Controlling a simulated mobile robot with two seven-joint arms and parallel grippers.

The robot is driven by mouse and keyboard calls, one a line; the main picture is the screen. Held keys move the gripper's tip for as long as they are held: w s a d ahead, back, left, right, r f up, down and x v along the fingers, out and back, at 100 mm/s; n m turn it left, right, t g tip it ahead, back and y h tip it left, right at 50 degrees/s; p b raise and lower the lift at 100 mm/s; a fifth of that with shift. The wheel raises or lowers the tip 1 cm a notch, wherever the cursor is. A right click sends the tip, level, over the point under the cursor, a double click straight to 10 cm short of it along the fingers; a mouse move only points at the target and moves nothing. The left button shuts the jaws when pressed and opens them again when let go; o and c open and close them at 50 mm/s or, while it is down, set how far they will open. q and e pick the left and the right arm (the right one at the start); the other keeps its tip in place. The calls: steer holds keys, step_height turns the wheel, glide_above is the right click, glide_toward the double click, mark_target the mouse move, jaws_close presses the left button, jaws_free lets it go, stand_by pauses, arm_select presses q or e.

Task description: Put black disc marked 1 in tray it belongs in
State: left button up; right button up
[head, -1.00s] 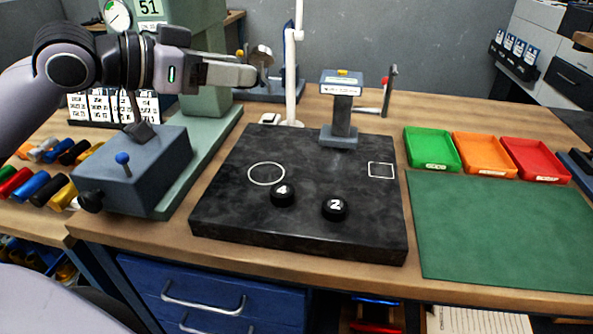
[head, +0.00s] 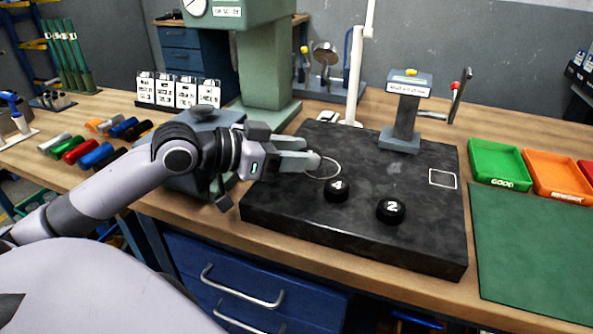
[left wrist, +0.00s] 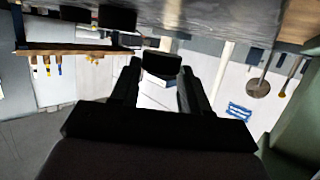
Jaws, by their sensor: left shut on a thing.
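My left gripper (head: 312,161) is low over the left part of the black plate (head: 420,243), at the white circle outline (head: 328,173). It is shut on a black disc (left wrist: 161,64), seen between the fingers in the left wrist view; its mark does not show. In the head view the fingers hide that disc. Black discs marked 4 (head: 337,189) and 2 (head: 391,210) lie on the plate, right of the gripper. A green tray (head: 500,184) labelled GOOD, an orange tray (head: 560,193) and a partly cut-off red tray (head: 587,168) stand at the right.
A gauge stand (head: 402,125) with a lever is at the plate's back edge. A white post (head: 356,70) rises behind the plate. A grey-blue machine block (head: 205,122) is behind my left arm. A bare green mat (head: 530,245) lies before the trays.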

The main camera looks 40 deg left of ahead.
mark_target(297, 183)
arm_select(q)
steer(key=shift+f, duration=1.75)
steer(key=shift+f, duration=0.15)
steer(key=o, duration=1.3)
